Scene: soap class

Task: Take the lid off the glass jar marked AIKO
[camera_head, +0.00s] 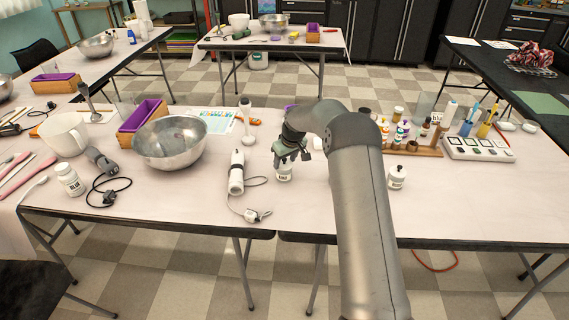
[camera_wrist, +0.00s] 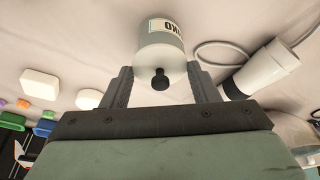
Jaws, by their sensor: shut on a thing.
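The jar (camera_head: 284,174) is under my gripper (camera_head: 285,160), near the front of the table. In the wrist view the jar (camera_wrist: 158,27) shows a label, seen upside down; its visible letters look like the end of AIKO. Its pale lid (camera_wrist: 160,58) has a black knob (camera_wrist: 160,78) and sits on the jar. My gripper (camera_wrist: 162,88) is shut on the lid, one finger on each side. The exact contact of the fingertips is partly hidden. The jar appears upright on the table.
A similar jar with a black knob (camera_head: 397,177) stands to the right, beyond my arm. A bottle rack (camera_head: 412,146) and a white tray (camera_head: 478,148) stand at right.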

